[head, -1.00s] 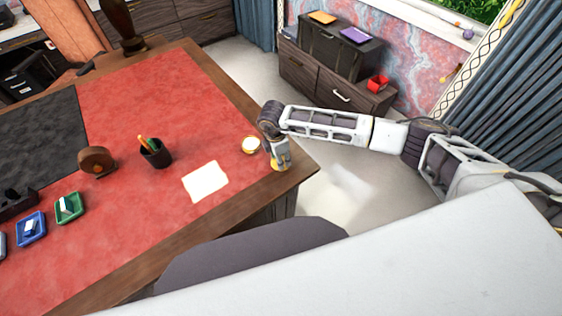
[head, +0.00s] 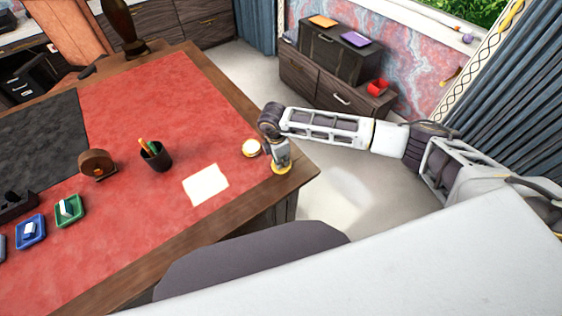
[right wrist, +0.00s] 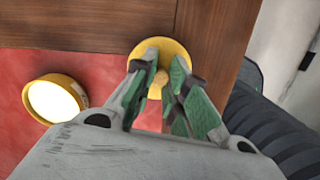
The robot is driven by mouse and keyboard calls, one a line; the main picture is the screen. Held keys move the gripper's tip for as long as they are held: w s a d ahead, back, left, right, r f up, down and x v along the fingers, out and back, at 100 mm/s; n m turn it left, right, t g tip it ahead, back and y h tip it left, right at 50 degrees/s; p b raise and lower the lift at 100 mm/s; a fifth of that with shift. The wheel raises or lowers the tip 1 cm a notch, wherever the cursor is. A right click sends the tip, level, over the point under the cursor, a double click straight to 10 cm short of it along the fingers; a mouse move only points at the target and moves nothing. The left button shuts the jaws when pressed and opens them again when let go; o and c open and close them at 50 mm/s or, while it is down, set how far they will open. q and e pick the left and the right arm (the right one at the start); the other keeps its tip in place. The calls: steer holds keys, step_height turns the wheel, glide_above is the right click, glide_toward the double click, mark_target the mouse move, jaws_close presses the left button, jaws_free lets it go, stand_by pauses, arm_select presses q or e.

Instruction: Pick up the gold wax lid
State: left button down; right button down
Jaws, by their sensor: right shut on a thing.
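The gold wax lid (right wrist: 178,49) is a round yellow disc with a small knob. In the right wrist view, the green-padded fingers of my right gripper (right wrist: 162,82) are shut on its knob. In the head view the lid (head: 281,170) shows below my right gripper (head: 281,160), over the wooden border at the desk's right corner. I cannot tell whether it still touches the wood. The gold wax pot (head: 251,147) with a pale top stands open to the left, and it also shows in the right wrist view (right wrist: 55,99). My left gripper is not in view.
The red-topped desk (head: 130,105) holds a white paper (head: 205,184), a dark pen cup (head: 156,157), a brown round item (head: 97,163), and green (head: 69,210) and blue (head: 30,230) trays. A chair back (head: 250,256) stands at the near edge. The red area around the pot is clear.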

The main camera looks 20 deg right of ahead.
step_height(320, 180, up, 8)
steer(key=shift+f+b, duration=0.15)
steer(key=shift+b, duration=0.25)
steer(key=shift+r, duration=0.6)
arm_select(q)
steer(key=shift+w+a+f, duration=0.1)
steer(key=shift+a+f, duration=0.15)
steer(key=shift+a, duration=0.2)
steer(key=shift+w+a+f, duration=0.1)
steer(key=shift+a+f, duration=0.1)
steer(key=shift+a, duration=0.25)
arm_select(e)
steer(key=shift+r, duration=0.2)
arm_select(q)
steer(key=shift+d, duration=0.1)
